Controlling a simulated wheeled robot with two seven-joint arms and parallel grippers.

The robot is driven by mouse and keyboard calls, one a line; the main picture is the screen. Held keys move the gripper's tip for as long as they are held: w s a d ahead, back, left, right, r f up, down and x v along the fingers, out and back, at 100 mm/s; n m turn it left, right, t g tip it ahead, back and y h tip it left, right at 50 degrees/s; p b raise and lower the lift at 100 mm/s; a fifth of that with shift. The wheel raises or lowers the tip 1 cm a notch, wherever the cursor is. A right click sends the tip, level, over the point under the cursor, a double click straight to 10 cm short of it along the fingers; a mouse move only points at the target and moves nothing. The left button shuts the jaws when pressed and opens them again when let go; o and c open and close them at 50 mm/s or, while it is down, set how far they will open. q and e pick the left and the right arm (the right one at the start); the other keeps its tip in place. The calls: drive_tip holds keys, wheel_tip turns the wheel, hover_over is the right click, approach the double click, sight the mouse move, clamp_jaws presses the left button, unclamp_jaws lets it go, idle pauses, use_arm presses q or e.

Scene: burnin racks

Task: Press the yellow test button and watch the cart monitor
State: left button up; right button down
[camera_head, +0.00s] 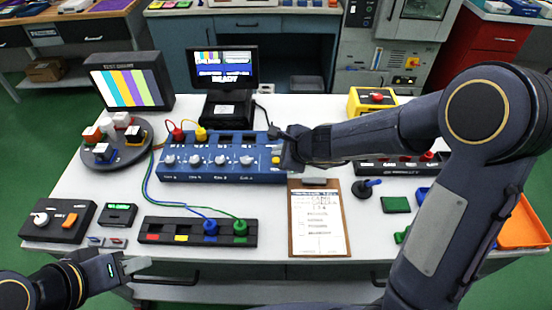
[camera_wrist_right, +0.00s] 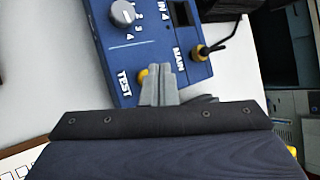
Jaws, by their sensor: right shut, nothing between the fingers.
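The yellow test button (camera_wrist_right: 142,76) sits beside the TEST label on the blue panel (camera_wrist_right: 165,38); the panel also shows in the head view (camera_head: 190,175). My right gripper (camera_wrist_right: 161,72) is shut and empty, its fingertips at the button and partly covering it; I cannot tell whether they touch it. In the head view the right gripper (camera_head: 280,150) is at the panel's right end. A monitor with colour bars (camera_head: 131,88) stands at the back left. A smaller screen (camera_head: 223,67) behind the panel reads READY. My left gripper (camera_head: 136,266) is at the lower left, away from the panel.
A clipboard (camera_head: 318,222) lies in front of the panel's right end. A black strip (camera_head: 195,232) with coloured sockets lies in front, with blue and green cables running to it. A round tray (camera_head: 116,150) with blocks stands left. A yellow box with a red button (camera_head: 372,100) stands at right.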

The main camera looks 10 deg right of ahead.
drive_tip(key=shift+f, duration=0.1)
idle(0.6)
drive_tip(key=shift+f+b, duration=0.35)
drive_tip(key=shift+b, duration=0.15)
drive_tip(key=shift+f+b, duration=0.45)
drive_tip(key=shift+b, duration=0.05)
idle(0.5)
drive_tip(key=shift+r, duration=0.1)
drive_tip(key=shift+r+p, duration=0.8)
drive_tip(key=shift+p, duration=0.1)
wheel_tip(320, 180, up, 5)
drive_tip(key=p, duration=0.4)
drive_tip(key=shift+p, duration=0.4)
